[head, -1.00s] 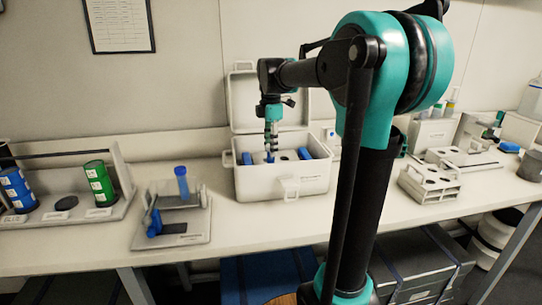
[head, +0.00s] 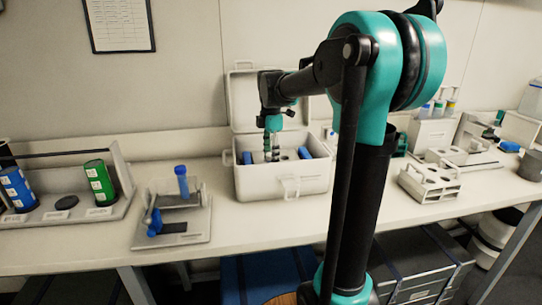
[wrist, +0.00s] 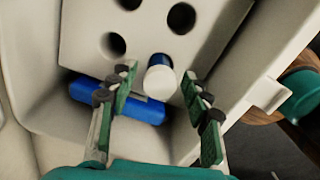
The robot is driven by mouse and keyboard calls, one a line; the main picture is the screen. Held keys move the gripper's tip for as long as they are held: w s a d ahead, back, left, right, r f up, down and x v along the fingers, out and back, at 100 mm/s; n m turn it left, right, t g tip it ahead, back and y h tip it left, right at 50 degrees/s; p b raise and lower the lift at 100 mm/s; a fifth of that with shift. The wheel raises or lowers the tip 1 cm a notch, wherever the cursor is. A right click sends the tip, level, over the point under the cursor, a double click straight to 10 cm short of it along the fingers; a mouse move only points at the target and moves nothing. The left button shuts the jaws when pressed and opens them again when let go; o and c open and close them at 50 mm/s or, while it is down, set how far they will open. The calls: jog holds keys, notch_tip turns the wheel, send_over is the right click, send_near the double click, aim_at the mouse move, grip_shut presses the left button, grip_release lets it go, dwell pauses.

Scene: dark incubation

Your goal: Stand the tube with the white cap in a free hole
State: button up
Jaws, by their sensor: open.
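The white-capped tube (wrist: 160,78) shows in the wrist view with its cap between my fingers and some blue just beyond it. It appears to stand in a hole of the pale plate (wrist: 85,40), which has several other dark, empty-looking holes. My gripper (wrist: 157,76) is open, with one finger on each side of the cap and a gap visible on both sides. In the head view my gripper (head: 271,155) points down into the open white box (head: 265,184). The tube cannot be made out clearly there.
Blue blocks (wrist: 120,103) lie along the box's inner sides. The raised lid (head: 242,100) stands behind my gripper. A stand with a blue-capped tube (head: 182,182) is left of the box. A white rack (head: 430,185) stands to the right, beyond my arm.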

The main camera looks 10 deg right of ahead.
notch_tip(320, 180, up, 12)
jog(key=shift+r, duration=0.15)
dwell(0.5)
dwell(1.1)
